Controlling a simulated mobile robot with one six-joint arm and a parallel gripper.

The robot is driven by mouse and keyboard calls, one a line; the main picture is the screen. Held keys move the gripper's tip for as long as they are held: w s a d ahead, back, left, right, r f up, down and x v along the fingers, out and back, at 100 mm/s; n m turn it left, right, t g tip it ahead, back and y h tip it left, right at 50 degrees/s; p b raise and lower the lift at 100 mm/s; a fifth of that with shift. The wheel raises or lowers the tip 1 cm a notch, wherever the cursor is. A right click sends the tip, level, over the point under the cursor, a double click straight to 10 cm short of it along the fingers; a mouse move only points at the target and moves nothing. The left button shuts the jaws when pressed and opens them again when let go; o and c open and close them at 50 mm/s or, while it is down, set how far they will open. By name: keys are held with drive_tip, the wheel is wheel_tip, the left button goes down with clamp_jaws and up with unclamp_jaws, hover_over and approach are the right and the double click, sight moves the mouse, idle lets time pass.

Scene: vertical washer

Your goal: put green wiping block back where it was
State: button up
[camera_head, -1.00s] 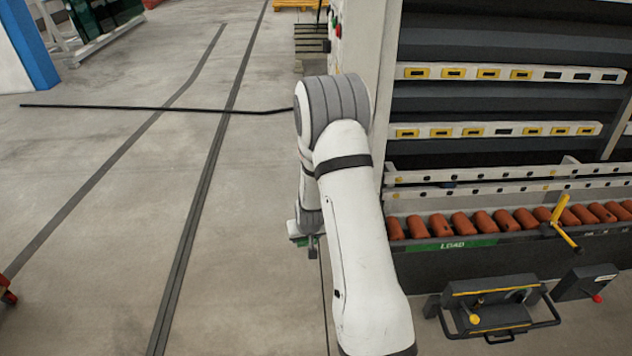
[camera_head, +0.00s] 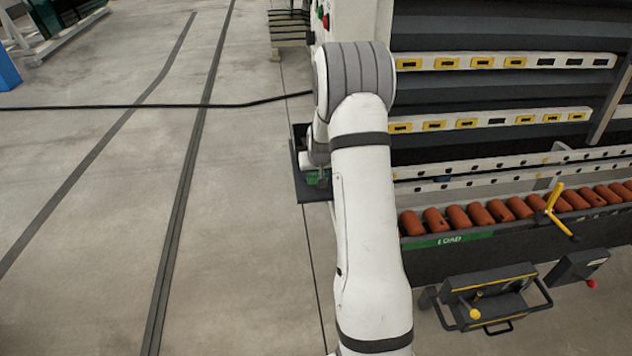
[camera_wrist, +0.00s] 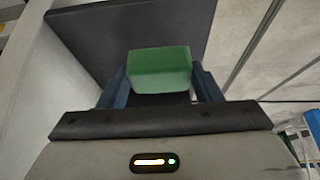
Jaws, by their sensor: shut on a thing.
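The green wiping block (camera_wrist: 160,70) is between the two blue fingers of my gripper (camera_wrist: 160,88) in the wrist view. My gripper is shut on it. A dark flat shelf or tray (camera_wrist: 92,38) lies beyond and under the block in the wrist view. In the head view the dark tray (camera_head: 312,192) sticks out at the left side of the washer, and a small green part of the block (camera_head: 318,177) shows over it beside my arm. My arm hides most of the gripper there. I cannot tell whether the block touches the tray.
The washer's roller conveyor (camera_head: 520,208) with orange rollers and a green LOAD label (camera_head: 450,239) is right of my arm. A yellow lever (camera_head: 555,198) and a black handled box (camera_head: 490,295) stick out there. A black cable (camera_head: 150,107) crosses the open floor at left.

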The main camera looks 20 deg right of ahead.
drive_tip(key=shift+a+f, duration=0.15)
drive_tip(key=shift+f, duration=1.7)
drive_tip(key=shift+f, duration=0.25)
drive_tip(key=o, duration=1)
drive_tip(key=shift+r, duration=0.1)
